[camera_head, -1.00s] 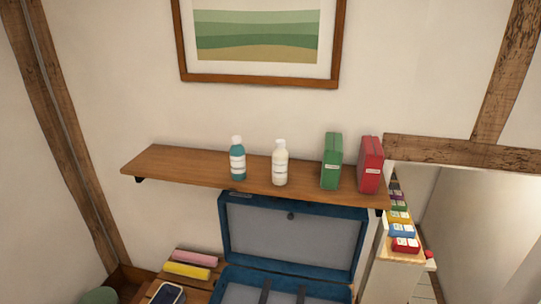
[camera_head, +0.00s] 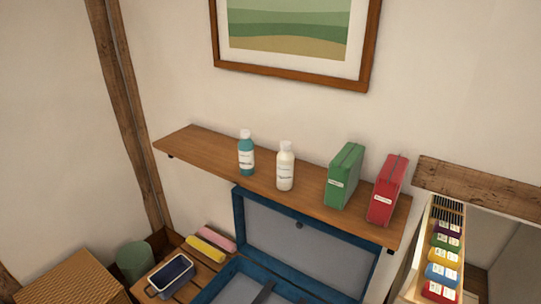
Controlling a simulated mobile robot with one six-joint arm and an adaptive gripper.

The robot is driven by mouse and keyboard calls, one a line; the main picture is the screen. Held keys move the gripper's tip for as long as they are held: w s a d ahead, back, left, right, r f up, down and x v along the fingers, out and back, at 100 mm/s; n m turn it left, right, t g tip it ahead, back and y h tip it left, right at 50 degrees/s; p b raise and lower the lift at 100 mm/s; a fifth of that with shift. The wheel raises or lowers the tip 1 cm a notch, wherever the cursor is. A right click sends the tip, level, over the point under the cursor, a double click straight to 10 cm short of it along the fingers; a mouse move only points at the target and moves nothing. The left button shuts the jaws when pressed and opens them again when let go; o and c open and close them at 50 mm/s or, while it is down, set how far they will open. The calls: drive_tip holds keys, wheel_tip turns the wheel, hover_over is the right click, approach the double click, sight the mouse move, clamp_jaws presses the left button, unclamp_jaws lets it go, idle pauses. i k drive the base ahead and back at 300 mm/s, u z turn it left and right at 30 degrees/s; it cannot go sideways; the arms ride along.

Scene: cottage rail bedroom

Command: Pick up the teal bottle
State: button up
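The teal bottle (camera_head: 246,155) has a white cap and a white label. It stands upright on a brown wooden wall shelf (camera_head: 193,145), left of the middle of the picture. A cream-white bottle (camera_head: 285,168) stands just to its right, apart from it. Nothing covers the teal bottle. My gripper is not in view.
A green box (camera_head: 343,178) and a red box (camera_head: 386,190) stand on the shelf's right part. Below the shelf is an open blue suitcase (camera_head: 241,215). A framed picture (camera_head: 290,72) hangs above. The shelf's left end is clear.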

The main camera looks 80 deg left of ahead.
sight(246, 147)
drive_tip(key=u, duration=0.1)
drive_tip(key=i, duration=1.05)
drive_tip(key=u, duration=3.85)
